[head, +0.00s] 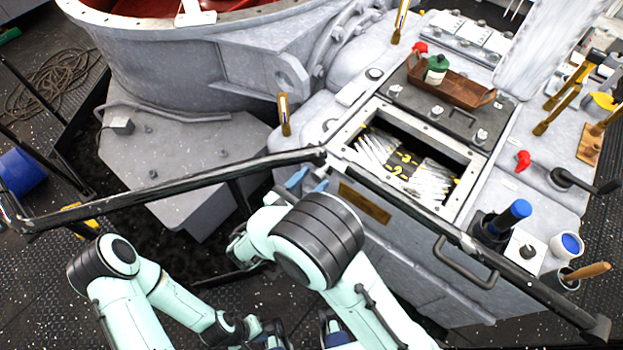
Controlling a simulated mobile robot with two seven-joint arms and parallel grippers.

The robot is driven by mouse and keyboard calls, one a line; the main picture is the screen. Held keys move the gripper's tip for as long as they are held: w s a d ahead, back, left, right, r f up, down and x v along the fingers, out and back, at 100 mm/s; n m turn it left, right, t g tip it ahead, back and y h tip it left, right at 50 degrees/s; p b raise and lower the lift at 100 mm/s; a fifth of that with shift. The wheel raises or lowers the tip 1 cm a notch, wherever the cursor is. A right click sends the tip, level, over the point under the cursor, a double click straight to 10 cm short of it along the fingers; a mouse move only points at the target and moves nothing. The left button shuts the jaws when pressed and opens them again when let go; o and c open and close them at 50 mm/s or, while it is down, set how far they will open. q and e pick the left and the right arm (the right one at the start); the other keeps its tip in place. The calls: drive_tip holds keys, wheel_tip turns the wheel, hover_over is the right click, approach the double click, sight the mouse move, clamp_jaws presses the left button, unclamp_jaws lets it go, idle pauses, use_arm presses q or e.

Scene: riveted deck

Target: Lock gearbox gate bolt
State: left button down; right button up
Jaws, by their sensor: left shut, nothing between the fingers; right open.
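A dark rail (180,188) runs from the left to a joint (317,155) in front of the gearbox (400,240). Another dark rail (420,222) runs from there to the lower right. I cannot make out a separate bolt at this joint; my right arm hides the part below it. My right gripper (308,182) is open, its blue fingertips apart just below the joint. Whether they touch the rail I cannot tell. My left gripper (272,338) is low at the bottom edge, partly cut off, shut and empty, well below the rail.
The gearbox has an open hatch (455,208) with silvery contents. A brown tray (455,88) with a green bottle (436,68) stands behind it. A blue-handled tool (511,216) and a cup (567,246) stand at the right. A coiled rope (50,85) lies far left.

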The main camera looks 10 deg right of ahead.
drive_tip(key=shift+w+d, duration=0.2)
drive_tip(key=shift+d, duration=0.05)
clamp_jaws()
drive_tip(key=shift+s+d+p, duration=0.4)
drive_tip(key=shift+s+p, duration=0.1)
drive_tip(key=shift+w+f, duration=0.1)
unclamp_jaws()
drive_tip(key=v, duration=1.3)
drive_tip(key=shift+s+a+b, duration=0.15)
drive_tip(key=shift+s+b, duration=0.1)
drive_tip(key=shift+b, duration=0.2)
